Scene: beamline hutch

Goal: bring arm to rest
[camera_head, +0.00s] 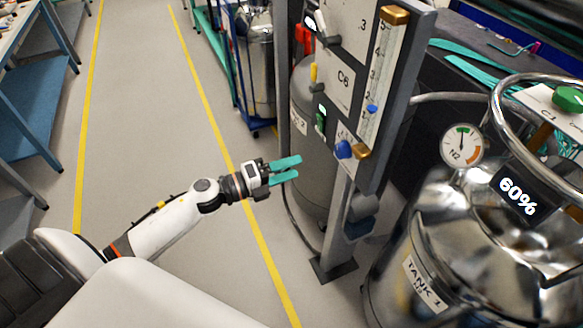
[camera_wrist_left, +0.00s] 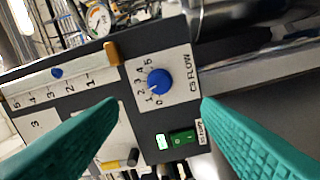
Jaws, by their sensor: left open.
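My left gripper (camera_head: 291,168) is at the end of my white left arm, which reaches in from the lower left. Its two teal fingers are apart, and nothing is held between them. In the left wrist view the fingers (camera_wrist_left: 160,105) are spread, with the panel (camera_wrist_left: 90,105) beyond them. On it a blue flow knob (camera_wrist_left: 159,81) and a green lit switch (camera_wrist_left: 180,138) show between and above the fingertips. In the head view the gripper is left of the panel (camera_head: 345,85); the gap cannot be judged exactly. My right gripper is not in view.
The panel's post stands on a floor plate (camera_head: 333,268) close to the gripper. A shiny tank (camera_head: 440,265) with a gauge (camera_head: 462,145) is at right. A blue cart (camera_head: 228,60) is behind. Shelving (camera_head: 30,100) is at far left. Open floor lies between yellow lines.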

